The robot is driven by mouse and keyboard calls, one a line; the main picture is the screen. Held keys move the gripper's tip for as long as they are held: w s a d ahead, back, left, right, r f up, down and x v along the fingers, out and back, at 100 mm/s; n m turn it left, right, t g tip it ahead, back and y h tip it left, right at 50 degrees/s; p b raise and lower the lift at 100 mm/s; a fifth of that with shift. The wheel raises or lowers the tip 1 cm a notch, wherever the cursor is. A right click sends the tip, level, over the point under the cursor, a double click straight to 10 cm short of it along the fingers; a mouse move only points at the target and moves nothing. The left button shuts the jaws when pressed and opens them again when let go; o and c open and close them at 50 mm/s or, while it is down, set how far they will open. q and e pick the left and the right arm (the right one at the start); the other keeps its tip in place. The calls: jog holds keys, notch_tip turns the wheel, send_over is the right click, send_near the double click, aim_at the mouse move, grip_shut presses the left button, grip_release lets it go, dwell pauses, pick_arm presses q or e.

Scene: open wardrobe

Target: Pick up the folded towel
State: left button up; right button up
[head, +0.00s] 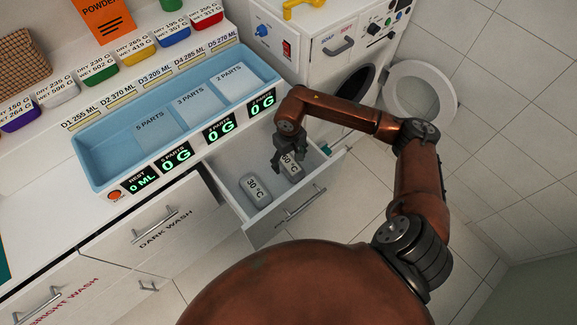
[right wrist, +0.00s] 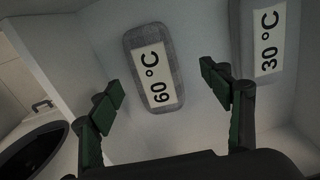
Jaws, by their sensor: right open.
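Two grey, rounded, cloth-like bundles lie apart in the open white drawer. One is labelled 60 °C (head: 291,176) and the other is labelled 30 °C (head: 256,191). I cannot tell for certain which is the folded towel. My right gripper (head: 281,163) is over the drawer at the 60 °C bundle and hides part of it. In the right wrist view, its fingers (right wrist: 164,96) are open and spread on either side of the lower end of the 60 °C bundle (right wrist: 154,67), with nothing between them. The 30 °C bundle (right wrist: 268,42) lies to the right there. My left gripper is not in view.
The drawer's front panel (head: 283,218) and walls surround the bundles. A blue tray (head: 97,160) sits on the counter above. A white washing machine (head: 325,42) with its round door (head: 420,93) open stands behind my right arm. Closed drawers are at the left.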

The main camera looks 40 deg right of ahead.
aim_at(291, 165)
jog(key=f, duration=0.4)
jog(key=d+f+b, duration=0.1)
jog(key=f, duration=0.1)
jog(key=shift+w, duration=0.1)
jog(key=c, duration=1.3)
